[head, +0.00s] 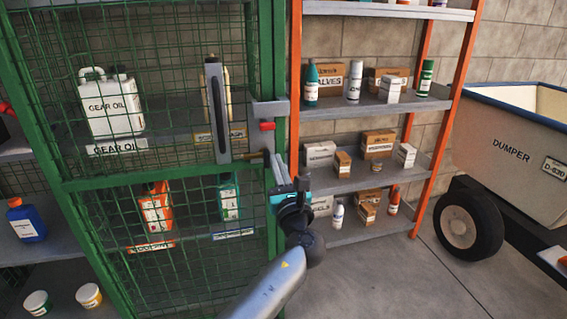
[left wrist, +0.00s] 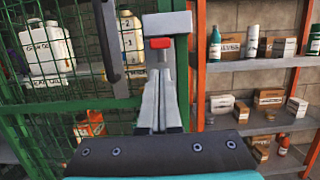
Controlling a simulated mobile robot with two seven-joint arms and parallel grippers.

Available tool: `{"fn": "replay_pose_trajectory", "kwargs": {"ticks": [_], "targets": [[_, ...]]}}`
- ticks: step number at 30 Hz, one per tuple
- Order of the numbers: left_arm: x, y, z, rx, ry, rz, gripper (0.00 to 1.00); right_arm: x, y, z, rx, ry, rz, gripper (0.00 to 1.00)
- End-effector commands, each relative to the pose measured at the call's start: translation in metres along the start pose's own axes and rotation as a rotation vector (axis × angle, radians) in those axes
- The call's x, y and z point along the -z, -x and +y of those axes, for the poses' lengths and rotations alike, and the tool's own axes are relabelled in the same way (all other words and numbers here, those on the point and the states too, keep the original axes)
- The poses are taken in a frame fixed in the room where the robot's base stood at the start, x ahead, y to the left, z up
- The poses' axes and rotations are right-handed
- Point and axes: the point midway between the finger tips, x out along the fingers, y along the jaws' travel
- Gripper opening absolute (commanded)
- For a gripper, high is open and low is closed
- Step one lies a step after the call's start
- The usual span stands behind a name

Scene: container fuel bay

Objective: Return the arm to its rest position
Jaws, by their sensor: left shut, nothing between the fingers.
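My left gripper (head: 277,168) is shut and empty, in front of the right-hand post of the green mesh cage (head: 270,60). In the left wrist view its fingers (left wrist: 158,105) reach up to just below the grey latch (left wrist: 166,24) with a red button. I cannot tell whether the fingertips touch the latch. In the head view the same latch (head: 270,108) is on the cage post, just above the fingertips, beside a grey vertical handle (head: 217,110). The cage door looks closed. My right gripper is in neither view.
Behind the mesh stand a white gear oil jug (head: 110,105), an orange container (head: 156,207) and a teal one (head: 228,196). An orange-framed shelf (head: 350,110) with bottles and boxes stands to the right. A dumper (head: 515,140) is at the far right. The floor (head: 400,280) between is clear.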

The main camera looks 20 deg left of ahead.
Motion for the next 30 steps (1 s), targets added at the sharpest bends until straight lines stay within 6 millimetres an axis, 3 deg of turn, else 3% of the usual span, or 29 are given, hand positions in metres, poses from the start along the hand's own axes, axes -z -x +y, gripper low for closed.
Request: {"fn": "replay_pose_trajectory", "kwargs": {"ticks": [18,21,23,26,30], "targets": [[0.003,-0.002,0.003,0.000,-0.001,0.001,0.00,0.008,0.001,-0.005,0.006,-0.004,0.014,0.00],[0.011,0.000,0.003,0.006,0.011,0.021,0.00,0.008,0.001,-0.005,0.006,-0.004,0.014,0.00],[0.028,0.003,0.004,0.016,0.035,0.060,0.00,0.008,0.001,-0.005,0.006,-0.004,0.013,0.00],[0.077,0.014,0.006,0.038,0.122,0.183,0.00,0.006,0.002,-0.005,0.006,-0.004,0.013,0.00],[0.173,0.052,0.020,0.027,0.324,0.441,0.00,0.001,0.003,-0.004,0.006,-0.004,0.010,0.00]]}}
